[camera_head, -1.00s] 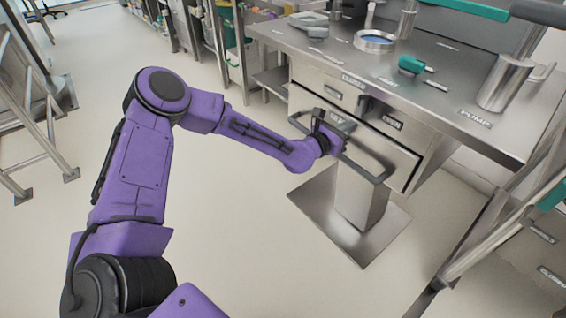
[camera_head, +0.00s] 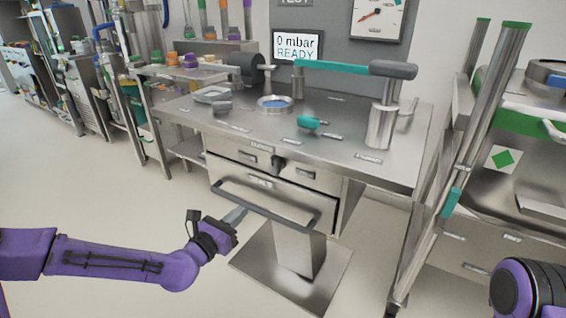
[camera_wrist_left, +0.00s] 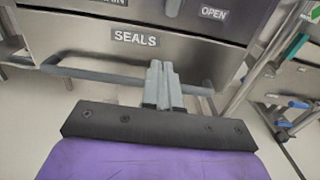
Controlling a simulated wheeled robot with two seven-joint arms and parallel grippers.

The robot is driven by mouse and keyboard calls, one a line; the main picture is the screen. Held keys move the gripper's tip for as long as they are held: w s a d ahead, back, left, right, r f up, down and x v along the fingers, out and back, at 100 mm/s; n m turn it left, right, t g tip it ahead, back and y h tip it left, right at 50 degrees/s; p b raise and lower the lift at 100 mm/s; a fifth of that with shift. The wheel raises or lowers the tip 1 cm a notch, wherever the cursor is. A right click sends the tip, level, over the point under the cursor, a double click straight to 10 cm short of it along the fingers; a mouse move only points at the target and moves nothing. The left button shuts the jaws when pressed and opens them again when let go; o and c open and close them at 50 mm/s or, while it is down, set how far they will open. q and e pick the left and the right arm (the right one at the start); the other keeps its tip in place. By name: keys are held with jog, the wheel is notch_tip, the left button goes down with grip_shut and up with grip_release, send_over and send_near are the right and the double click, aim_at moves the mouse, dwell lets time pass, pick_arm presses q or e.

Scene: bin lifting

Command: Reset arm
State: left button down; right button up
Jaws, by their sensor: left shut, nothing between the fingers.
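My left arm, purple, comes in from the left edge of the head view. Its gripper (camera_head: 236,214) is shut and empty, at the left part of the long bar handle (camera_head: 275,211) on the lower drawer front (camera_head: 310,200). In the left wrist view the closed grey fingers (camera_wrist_left: 162,78) point at the drawer front, below the SEALS label (camera_wrist_left: 136,38), with the handle bar (camera_wrist_left: 85,73) running to both sides. I cannot tell whether the fingers touch the bar. Part of my right arm (camera_head: 525,290) shows at the lower right; its gripper is not in view.
The steel bench (camera_head: 345,125) carries a round dish (camera_head: 275,104), a teal-handled tool (camera_head: 309,123) and a metal cylinder (camera_head: 381,128). A pedestal plate (camera_head: 265,275) is on the floor below. A steel frame (camera_head: 435,200) stands right. Floor at left is open.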

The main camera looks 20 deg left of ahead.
pick_arm(q)
jog(key=s+d+f+m+g+y, duration=0.1)
jog(key=s+f+m+g+y, duration=0.15)
jog(key=s+f+m, duration=0.4)
jog(key=s+f+m+g+y, duration=0.2)
jog(key=s+f+m+g, duration=0.15)
jog(key=f+m, duration=0.5)
jog(key=s+a+f+m+g+y, duration=0.25)
jog(key=s+f+m+g, duration=0.35)
jog(key=s, duration=0.5)
jog(key=s+a+f+m+g+y, duration=0.2)
jog(key=s+a+f+m, duration=0.15)
jog(key=s+f, duration=0.6)
jog(key=s+r+p, duration=0.1)
jog(key=r+p, duration=0.7)
jog(key=r, duration=0.1)
jog(key=s+r+m+p, duration=0.1)
jog(key=s+r+p, duration=0.1)
jog(key=r+p, duration=0.7)
jog(key=shift+s+d+r, duration=0.2)
jog(key=shift+s+r, duration=0.1)
jog(key=shift+r, duration=0.05)
